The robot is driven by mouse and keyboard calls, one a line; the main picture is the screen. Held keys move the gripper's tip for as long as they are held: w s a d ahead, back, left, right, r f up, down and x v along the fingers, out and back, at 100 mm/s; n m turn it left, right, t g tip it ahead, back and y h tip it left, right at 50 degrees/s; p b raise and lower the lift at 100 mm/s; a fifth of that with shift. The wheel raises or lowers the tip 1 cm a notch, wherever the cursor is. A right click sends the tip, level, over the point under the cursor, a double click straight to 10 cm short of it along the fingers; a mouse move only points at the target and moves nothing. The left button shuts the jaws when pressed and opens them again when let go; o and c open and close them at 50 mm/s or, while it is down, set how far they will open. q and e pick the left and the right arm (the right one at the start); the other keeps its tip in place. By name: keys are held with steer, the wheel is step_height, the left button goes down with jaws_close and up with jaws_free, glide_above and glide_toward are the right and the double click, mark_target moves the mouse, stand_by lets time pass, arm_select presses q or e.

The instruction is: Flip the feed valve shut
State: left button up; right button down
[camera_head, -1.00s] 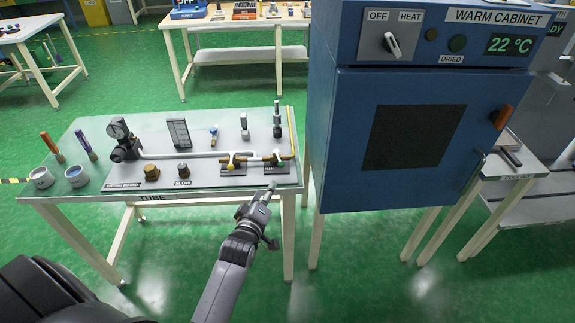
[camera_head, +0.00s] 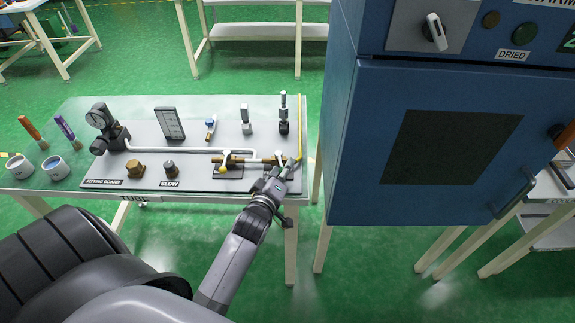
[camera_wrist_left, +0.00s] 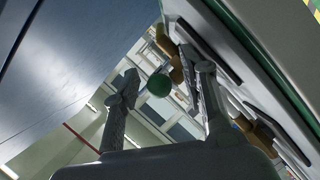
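Two brass valves with white handles sit on the fitting board (camera_head: 195,180): a left valve (camera_head: 225,160) and a right valve (camera_head: 280,158). I cannot tell from readable labels which is the feed valve. My left gripper (camera_head: 284,171) is at the board's front right corner, just in front of the right valve, partly covering it. In the left wrist view the gripper (camera_wrist_left: 165,85) has its two fingers apart, with nothing clearly held. Brass parts (camera_wrist_left: 168,42) show beyond the right finger. Contact with the valve cannot be told. My right gripper is not in view.
The blue warm cabinet (camera_head: 345,150) stands close to the right of the table. A pressure gauge (camera_head: 99,116), a panel gauge (camera_head: 170,123) and upright fittings (camera_head: 283,115) stand on the board. Two cups (camera_head: 55,167) are at the left.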

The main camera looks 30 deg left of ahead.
arm_select(q)
steer(key=shift+s+r, duration=0.1)
steer(key=shift+s, duration=0.05)
jaws_close()
stand_by(0.4)
stand_by(0.4)
